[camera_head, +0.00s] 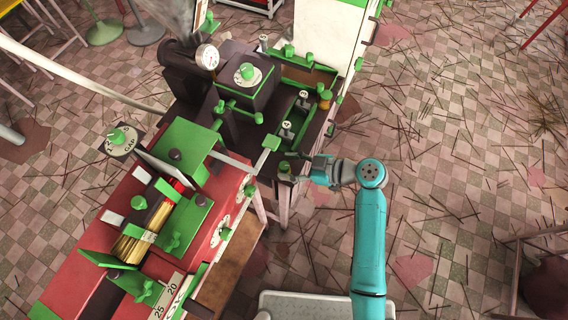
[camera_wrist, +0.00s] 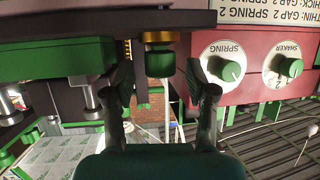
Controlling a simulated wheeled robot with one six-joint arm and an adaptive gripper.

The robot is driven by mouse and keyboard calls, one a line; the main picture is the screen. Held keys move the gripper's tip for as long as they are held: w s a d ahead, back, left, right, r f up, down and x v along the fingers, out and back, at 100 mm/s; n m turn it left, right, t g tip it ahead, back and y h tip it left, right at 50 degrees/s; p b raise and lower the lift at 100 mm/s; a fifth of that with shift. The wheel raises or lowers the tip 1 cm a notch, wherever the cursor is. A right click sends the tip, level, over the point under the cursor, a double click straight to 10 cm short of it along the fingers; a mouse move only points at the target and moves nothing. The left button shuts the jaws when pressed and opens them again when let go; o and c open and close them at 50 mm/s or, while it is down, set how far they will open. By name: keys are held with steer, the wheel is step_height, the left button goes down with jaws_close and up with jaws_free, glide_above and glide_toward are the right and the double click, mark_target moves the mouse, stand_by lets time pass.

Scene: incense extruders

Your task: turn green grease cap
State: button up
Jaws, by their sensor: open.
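The green grease cap (camera_wrist: 160,63) shows in the wrist view below a brass-coloured collar, under a dark machine edge. My gripper (camera_wrist: 158,82) is open, with one dark finger on each side of the cap. Gaps show between the fingers and the cap, and I see no contact. In the head view my gripper (camera_head: 303,167) is at the right side of the machine, close to a small green part (camera_head: 284,167) at the corner of the dark frame. The fingertips are small there, and I cannot tell whether that part is the same cap.
Two green knobs on white dials, the spring knob (camera_wrist: 231,71) and the shaker knob (camera_wrist: 291,67), sit right of my gripper on a red panel. Green blocks and metal posts (camera_wrist: 89,97) stand to the left. Stick-strewn floor (camera_head: 455,150) lies open right of the machine.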

steer(key=shift+x, duration=1)
jaws_close()
steer(key=shift+s+m+t, duration=0.1)
steer(key=shift+m+t, duration=0.2)
steer(key=shift+t, duration=0.1)
steer(key=m+t+h, duration=0.2)
steer(key=m+t, duration=0.1)
steer(key=shift+s+m+t, duration=0.1)
steer(key=shift+m+t, duration=0.2)
steer(key=shift+m+t+h, duration=2.2)
steer(key=shift+m, duration=0.4)
steer(key=shift+m+t+h, duration=0.5)
steer(key=shift+m+h, duration=0.95)
steer(key=shift+h, duration=0.2)
steer(key=shift+m+t+h, duration=0.5)
steer(key=shift+m+h, duration=0.95)
steer(key=shift+h, duration=0.2)
steer(key=shift+f+m+g+h, duration=0.1)
steer(key=shift+m+g+h, duration=0.2)
steer(key=shift+m+h, duration=1.5)
